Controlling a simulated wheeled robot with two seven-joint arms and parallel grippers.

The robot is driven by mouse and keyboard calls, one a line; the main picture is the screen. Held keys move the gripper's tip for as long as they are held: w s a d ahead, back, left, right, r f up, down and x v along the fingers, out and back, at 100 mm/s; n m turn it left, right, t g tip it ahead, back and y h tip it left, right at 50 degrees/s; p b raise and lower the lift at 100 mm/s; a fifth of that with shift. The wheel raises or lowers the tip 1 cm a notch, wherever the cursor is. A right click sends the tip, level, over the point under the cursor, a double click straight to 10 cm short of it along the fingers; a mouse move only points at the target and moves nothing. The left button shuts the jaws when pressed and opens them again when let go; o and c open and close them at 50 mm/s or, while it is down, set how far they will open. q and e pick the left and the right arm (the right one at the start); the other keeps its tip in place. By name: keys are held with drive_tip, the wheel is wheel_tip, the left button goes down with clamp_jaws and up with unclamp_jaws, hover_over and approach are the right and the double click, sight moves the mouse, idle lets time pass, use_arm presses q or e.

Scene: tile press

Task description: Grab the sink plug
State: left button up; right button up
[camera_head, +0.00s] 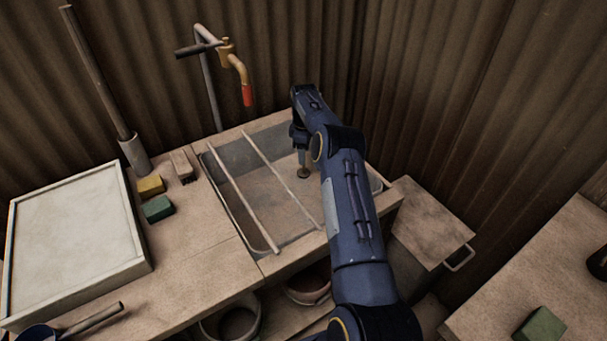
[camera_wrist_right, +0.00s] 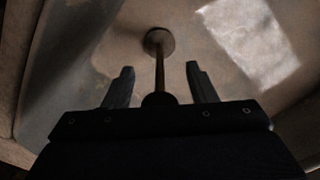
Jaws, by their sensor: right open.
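The sink plug (camera_wrist_right: 159,42) shows in the wrist view as a round disc on the sink floor with a thin upright stem and a dark knob on top. Its base also shows in the head view (camera_head: 303,173), near the back right of the sink; the upper part is hidden by my arm. The sink (camera_head: 238,160) is a grey basin set in the bench. My right gripper (camera_wrist_right: 160,70) is open, with its fingers on either side of the stem and a gap at each side. It points down into the sink in the head view (camera_head: 301,150). My left gripper is not in view.
Two thin rods (camera_head: 284,181) lie across the sink, left of my right gripper. A tap (camera_head: 235,65) with a red tip stands behind the sink. Sponges (camera_head: 158,208), a brush (camera_head: 182,166) and a framed board (camera_head: 75,240) are to the left.

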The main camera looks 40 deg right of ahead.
drive_tip(key=shift+r, duration=0.1)
clamp_jaws()
idle(0.4)
